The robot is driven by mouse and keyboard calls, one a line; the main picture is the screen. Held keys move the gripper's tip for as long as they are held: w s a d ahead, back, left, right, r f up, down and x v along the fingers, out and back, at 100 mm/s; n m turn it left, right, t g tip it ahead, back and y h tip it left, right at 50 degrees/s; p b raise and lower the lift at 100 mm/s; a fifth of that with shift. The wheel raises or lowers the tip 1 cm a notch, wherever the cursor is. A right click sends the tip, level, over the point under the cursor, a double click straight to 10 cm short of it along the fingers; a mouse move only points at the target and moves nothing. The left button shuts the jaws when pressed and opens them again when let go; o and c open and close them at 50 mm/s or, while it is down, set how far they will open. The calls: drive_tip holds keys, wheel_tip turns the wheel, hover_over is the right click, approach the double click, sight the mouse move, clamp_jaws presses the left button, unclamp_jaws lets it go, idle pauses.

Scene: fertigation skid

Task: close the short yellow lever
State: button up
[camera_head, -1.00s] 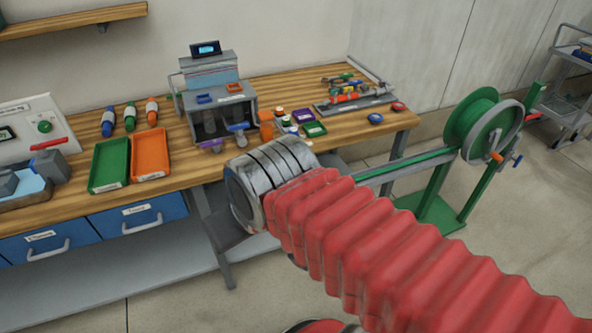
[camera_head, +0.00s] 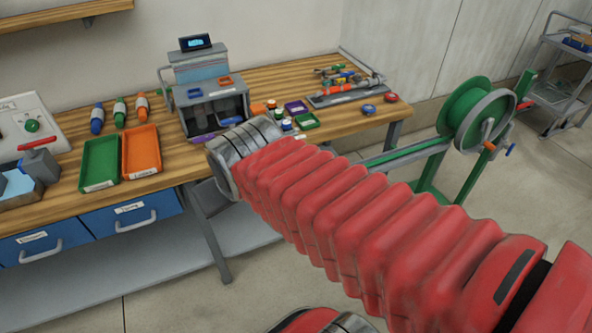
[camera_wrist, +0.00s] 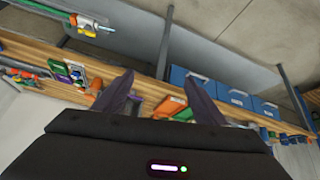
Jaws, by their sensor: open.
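A valve and pipe assembly (camera_head: 346,88) with small coloured handles lies on a grey plate at the right back of the bench in the head view. Yellow and green bits show there, but they are too small to tell which is the short yellow lever or how it stands. My gripper (camera_wrist: 149,88) shows in the wrist view with two dark fingers apart and nothing between them. It points toward the bench from some distance. In the head view my red arm hides the gripper.
The wooden bench (camera_head: 66,201) carries a green tray (camera_head: 100,162), an orange tray (camera_head: 141,151) and a grey machine (camera_head: 205,92). Small bottles and lids lie between the machine and the assembly. A green hose reel (camera_head: 467,108) stands right of the bench.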

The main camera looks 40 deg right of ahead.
drive_tip(key=shift+o, duration=0.9)
drive_tip(key=w+d+f+t+h, duration=0.2)
drive_tip(key=w+d+f, duration=0.3)
drive_tip(key=w+d, duration=0.6)
drive_tip(key=shift+w+d, duration=0.25)
drive_tip(key=shift+w, duration=0.55)
drive_tip(key=w+d+f+t, duration=0.3)
drive_tip(key=d+f, duration=0.5)
drive_tip(key=f, duration=0.1)
drive_tip(key=w+d+f+t, duration=0.2)
drive_tip(key=d+f, duration=0.7)
drive_tip(key=s+d+f+m+t+h, duration=0.2)
drive_tip(key=s+f+t, duration=0.1)
drive_tip(key=s+f, duration=0.5)
drive_tip(key=shift+s+d+f+m+t, duration=0.15)
drive_tip(key=shift+s+d+m+t, duration=0.1)
drive_tip(key=shift+s+m+t, duration=0.25)
drive_tip(key=x, duration=1.3)
drive_tip(key=shift+w+d+f, duration=0.15)
drive_tip(key=shift+w, duration=0.2)
